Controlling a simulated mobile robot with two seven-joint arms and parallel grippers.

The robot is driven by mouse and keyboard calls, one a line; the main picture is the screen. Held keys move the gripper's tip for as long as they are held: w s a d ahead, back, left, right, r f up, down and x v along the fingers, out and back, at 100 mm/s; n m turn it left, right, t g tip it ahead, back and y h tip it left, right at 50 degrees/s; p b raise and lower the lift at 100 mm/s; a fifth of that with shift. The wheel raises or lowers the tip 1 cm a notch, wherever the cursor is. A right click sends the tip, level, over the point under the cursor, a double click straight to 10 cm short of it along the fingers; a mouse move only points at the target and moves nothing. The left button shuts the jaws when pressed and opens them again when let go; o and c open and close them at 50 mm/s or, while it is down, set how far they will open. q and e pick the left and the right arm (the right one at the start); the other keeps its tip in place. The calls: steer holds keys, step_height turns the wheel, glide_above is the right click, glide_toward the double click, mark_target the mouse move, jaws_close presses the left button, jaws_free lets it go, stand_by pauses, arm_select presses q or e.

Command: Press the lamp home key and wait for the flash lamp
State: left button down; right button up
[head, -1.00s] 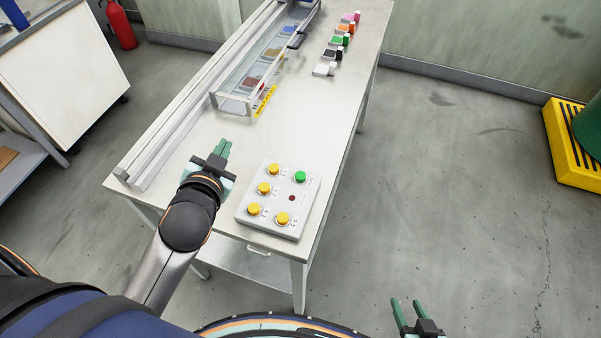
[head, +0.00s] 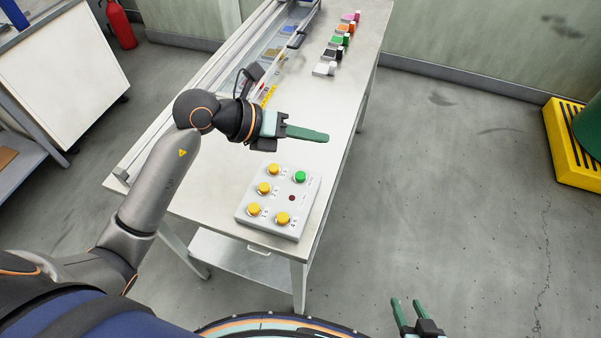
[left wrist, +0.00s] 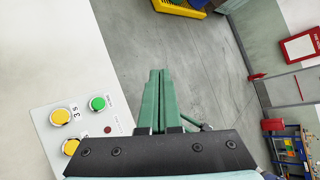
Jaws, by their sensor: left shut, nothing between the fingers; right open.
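A grey control box (head: 266,222) lies on the near end of the table. It bears several yellow keys, one green key (head: 300,177) and a small dark red lamp (head: 292,198). The key labels are too small to read surely. The box also shows at the lower left of the left wrist view (left wrist: 84,107). My left gripper (head: 326,136) is shut and empty, above the table beyond the box's far edge, its fingers pointing right. My right gripper (head: 405,304) is open and empty, low at the bottom right, off the table.
The table (head: 215,188) has a rail along its left side and a clear-walled trough (head: 270,62) behind my left arm. Several coloured blocks (head: 337,50) stand in a row at the far right. A yellow pallet (head: 566,150) is on the floor at right.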

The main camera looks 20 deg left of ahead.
arm_select(q)
steer(key=a+f+y, duration=0.1)
steer(key=a, duration=0.1)
steer(key=a+f+y, duration=0.1)
steer(key=shift+w+a+f+y, duration=0.25)
steer(key=shift+a+f+y, duration=0.05)
steer(key=shift+a, duration=0.1)
steer(key=shift+f, duration=0.1)
steer(key=b, duration=0.6)
glide_above(300, 176)
steer(key=f, duration=0.7)
steer(key=shift+s+a+f, duration=0.35)
steer(key=shift+f, duration=0.05)
steer(key=shift+f+b, duration=0.4)
steer(key=shift+b, duration=0.05)
stand_by(0.5)
steer(key=shift+f, duration=0.45)
